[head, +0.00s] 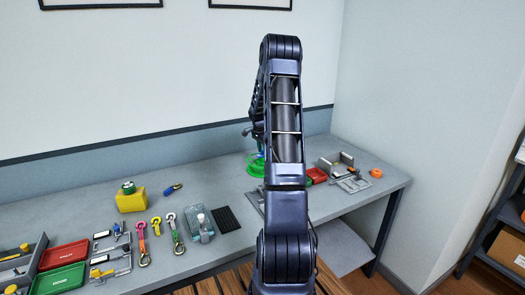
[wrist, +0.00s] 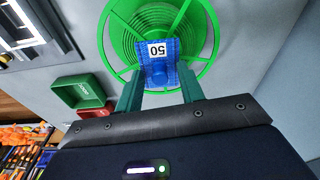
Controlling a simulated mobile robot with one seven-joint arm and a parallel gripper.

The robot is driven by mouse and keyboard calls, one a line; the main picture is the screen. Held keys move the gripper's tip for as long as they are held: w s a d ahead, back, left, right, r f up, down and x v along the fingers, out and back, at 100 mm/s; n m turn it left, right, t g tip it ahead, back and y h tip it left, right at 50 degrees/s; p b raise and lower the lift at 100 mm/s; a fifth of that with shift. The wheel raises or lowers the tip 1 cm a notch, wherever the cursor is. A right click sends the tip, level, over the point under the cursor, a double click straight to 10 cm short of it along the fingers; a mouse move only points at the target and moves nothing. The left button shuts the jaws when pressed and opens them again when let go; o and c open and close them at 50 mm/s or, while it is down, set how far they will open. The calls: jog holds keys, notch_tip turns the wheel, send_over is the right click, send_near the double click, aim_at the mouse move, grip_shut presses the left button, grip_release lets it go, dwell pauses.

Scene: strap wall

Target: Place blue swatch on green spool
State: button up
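The green spool (wrist: 205,45) fills the top of the wrist view, with its round rim and spokes facing the camera. It also shows in the head view (head: 254,168), on the bench and partly hidden behind my arm. The blue swatch (wrist: 159,72), with a white label reading 50, lies between my gripper's two fingers and in front of the spool's middle. My gripper (wrist: 160,78) has a finger against each side of the swatch. The frames do not clearly show whether the swatch touches the spool.
A green tray (wrist: 83,92) and a red tray (head: 317,175) are near the spool. A yellow block (head: 131,202), a black mat (head: 227,219) and several hooks and tools lie on the left of the bench (head: 210,180). A shelf (head: 502,215) stands at the right.

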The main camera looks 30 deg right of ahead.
aim_at(260, 155)
jog(key=shift+r, duration=0.15)
notch_tip(260, 155, up, 11)
jog(key=a, duration=0.1)
jog(key=s+a+r+n, duration=0.4)
jog(key=s+a+r, duration=0.4)
jog(key=a+r, duration=0.15)
jog(key=s+a+r+n+t, duration=0.1)
jog(key=s+a+r+n, duration=0.2)
jog(key=s+a, duration=0.35)
jog(key=s+a+r+n+t, duration=0.1)
jog(key=s+a+r+n, duration=0.15)
jog(key=s, duration=0.65)
jog(key=s+a+r+n+t, duration=0.1)
jog(key=s+a+r+n, duration=0.1)
jog(key=s+a, duration=0.45)
jog(key=s+a+f+n, duration=0.1)
jog(key=s+n, duration=0.1)
jog(key=s, duration=0.5)
jog(key=s+a+f+n+t+y, duration=0.1)
jog(key=s+f+n, duration=0.1)
jog(key=s, duration=0.5)
jog(key=shift+a+f+n, duration=0.25)
jog(key=shift+n, duration=0.3)
